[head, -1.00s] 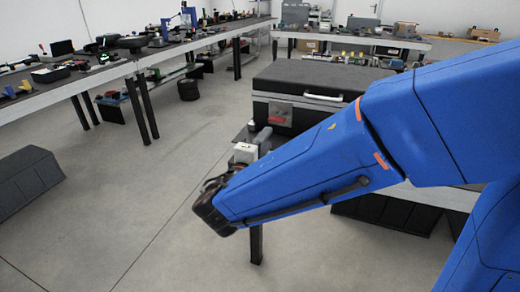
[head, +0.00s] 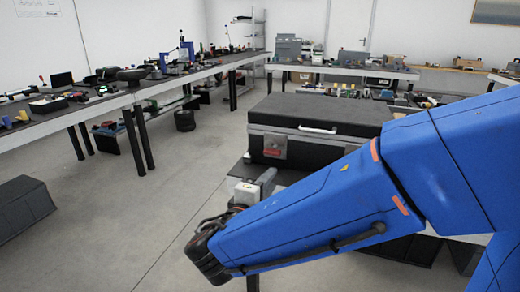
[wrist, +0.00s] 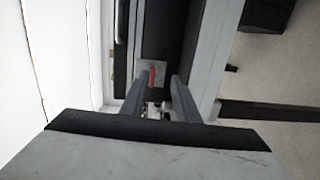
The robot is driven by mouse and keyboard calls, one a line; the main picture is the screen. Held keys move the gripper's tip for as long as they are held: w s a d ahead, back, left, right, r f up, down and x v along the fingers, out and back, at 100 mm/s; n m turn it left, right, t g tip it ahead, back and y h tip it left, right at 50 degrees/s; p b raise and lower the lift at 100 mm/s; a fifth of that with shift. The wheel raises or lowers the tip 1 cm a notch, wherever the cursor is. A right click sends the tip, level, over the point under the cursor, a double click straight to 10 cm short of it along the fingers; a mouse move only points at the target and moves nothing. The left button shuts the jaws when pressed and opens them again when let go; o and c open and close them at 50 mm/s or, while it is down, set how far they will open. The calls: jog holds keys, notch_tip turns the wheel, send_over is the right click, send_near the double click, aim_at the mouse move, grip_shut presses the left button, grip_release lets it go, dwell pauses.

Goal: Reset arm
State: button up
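My blue arm reaches from the right side of the head view down to a dark wrist joint at lower left. My gripper (head: 267,180), grey with a white block at its base, shows just beyond the wrist and faces the black case. In the wrist view my gripper (wrist: 159,88) has its two grey fingers apart with nothing held between them. Past the gap I see a grey plate with a red strip on the case front (wrist: 152,77).
The black case (head: 320,113) with a silver rim stands on a table close beyond my gripper. A long workbench (head: 130,95) with tools runs along the left. A cluttered bench (head: 345,70) stands at the back. A dark box (head: 22,208) is on the floor. The middle floor is clear.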

jog(key=s+d+f+m+g+h, duration=0.1)
jog(key=d+f+m+g, duration=0.15)
jog(key=d, duration=0.45)
jog(key=s+d+f+m+g+h, duration=0.1)
jog(key=d+g, duration=0.2)
jog(key=d, duration=0.4)
jog(key=s+d+f+m+g, duration=0.1)
jog(key=s+d+m+g, duration=0.15)
jog(key=d, duration=0.55)
jog(key=s+d+f+m+g+y, duration=0.45)
jog(key=s+d, duration=0.35)
jog(key=s, duration=0.2)
jog(key=s+m+y, duration=0.1)
jog(key=s+a+m+y, duration=0.1)
jog(key=s, duration=0.1)
jog(key=s+a+m+t+y, duration=0.1)
jog(key=s+y, duration=0.1)
jog(key=shift+a+r, duration=0.15)
